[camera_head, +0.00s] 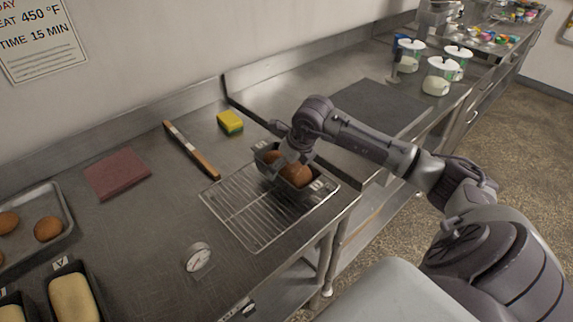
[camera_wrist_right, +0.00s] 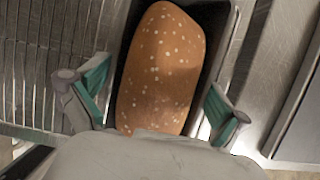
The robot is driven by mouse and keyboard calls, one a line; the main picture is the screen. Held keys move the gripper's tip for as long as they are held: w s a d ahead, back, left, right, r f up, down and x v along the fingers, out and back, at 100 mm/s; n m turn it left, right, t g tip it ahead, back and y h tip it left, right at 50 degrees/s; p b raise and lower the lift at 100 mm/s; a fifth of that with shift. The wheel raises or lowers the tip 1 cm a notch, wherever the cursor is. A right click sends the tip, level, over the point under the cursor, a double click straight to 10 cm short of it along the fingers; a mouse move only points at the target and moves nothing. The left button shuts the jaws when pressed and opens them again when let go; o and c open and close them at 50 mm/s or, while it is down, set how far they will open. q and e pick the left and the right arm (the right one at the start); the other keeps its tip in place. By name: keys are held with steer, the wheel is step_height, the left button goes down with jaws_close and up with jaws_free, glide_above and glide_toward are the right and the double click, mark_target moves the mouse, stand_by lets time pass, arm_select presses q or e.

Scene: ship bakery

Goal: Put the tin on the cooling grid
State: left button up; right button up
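The tin (camera_head: 308,200) is a dark loaf tin with a white label on its end. It holds a brown seeded loaf (camera_head: 297,174). It is at the right back part of the wire cooling grid (camera_head: 248,215); whether it rests on the wires or hangs just above them I cannot tell. My right gripper (camera_head: 291,158) straddles the tin from above. In the wrist view its two teal-padded fingers (camera_wrist_right: 158,92) are spread at the tin's sides, with the loaf (camera_wrist_right: 162,70) between them. Whether they press on the walls is unclear. My left gripper is out of view.
A round dial (camera_head: 198,258), a brush (camera_head: 190,150), a yellow-green sponge (camera_head: 230,123) and a reddish mat (camera_head: 117,174) lie around the grid. A bun tray (camera_head: 66,212) and another loaf tin (camera_head: 93,280) stand left. The grid's left part is empty.

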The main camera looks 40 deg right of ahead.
steer(key=shift+r, duration=0.1)
steer(key=b+v, duration=0.2)
steer(key=v, duration=1)
stand_by(0.4)
